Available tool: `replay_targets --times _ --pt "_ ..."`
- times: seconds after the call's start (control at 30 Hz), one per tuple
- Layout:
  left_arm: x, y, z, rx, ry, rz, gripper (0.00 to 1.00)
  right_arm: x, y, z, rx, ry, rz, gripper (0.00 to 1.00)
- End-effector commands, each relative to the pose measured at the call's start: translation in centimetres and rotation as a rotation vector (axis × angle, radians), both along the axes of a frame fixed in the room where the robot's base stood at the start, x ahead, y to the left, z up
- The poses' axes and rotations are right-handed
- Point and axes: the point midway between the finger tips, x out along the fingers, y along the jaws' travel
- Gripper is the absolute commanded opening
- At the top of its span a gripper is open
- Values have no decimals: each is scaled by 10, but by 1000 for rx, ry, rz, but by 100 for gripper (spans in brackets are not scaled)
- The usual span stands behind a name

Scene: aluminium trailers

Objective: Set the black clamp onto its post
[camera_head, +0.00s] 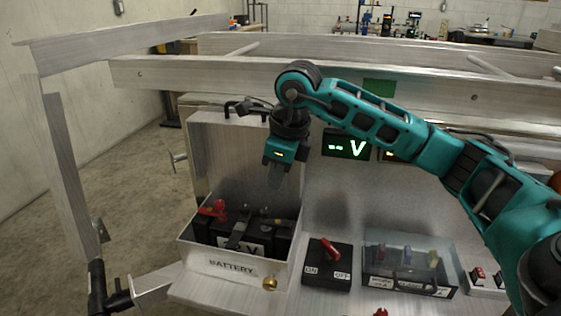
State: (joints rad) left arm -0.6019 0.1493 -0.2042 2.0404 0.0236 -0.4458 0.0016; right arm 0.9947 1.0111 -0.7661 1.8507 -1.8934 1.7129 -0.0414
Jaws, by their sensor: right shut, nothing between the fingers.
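The battery sits in an open metal box (225,264) labelled BATTERY. A red clamp (214,208) is at the battery's left side. A dark, clamp-like piece (270,222) lies across the top at the right; I take it for the black clamp, but the dark battery behind it hides its outline. I cannot tell whether it sits around its post or only rests there. My right gripper (275,183) points down above the box's back right part, shut and empty, apart from the clamp. My left gripper is out of view.
Right of the box are a red-handled ON/OFF switch (327,264) and a clear-covered case (408,270). A green display (346,146) is behind my right arm. A black looped piece (240,107) hangs on the panel's top edge. Metal trailer rails (200,74) cross behind.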

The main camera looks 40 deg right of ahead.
Motion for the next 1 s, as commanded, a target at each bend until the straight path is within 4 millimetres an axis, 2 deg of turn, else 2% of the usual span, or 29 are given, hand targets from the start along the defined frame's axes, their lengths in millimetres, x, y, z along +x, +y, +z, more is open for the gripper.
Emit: replay_targets --times 0.03,0.1,0.33,0.5,0.83,1.0 --pt "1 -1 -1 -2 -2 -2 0 2 1 -14 0 6 0 0" --pt "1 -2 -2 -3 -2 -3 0 5 2 -27 1 6 -1 0" --pt "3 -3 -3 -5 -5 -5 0 13 4 -57 1 2 0 0" --pt "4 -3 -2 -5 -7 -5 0 15 4 -65 1 1 1 0" --pt "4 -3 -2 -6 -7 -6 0 16 5 -66 2 0 2 0" --pt "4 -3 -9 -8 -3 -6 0 26 14 -75 3 0 3 0"
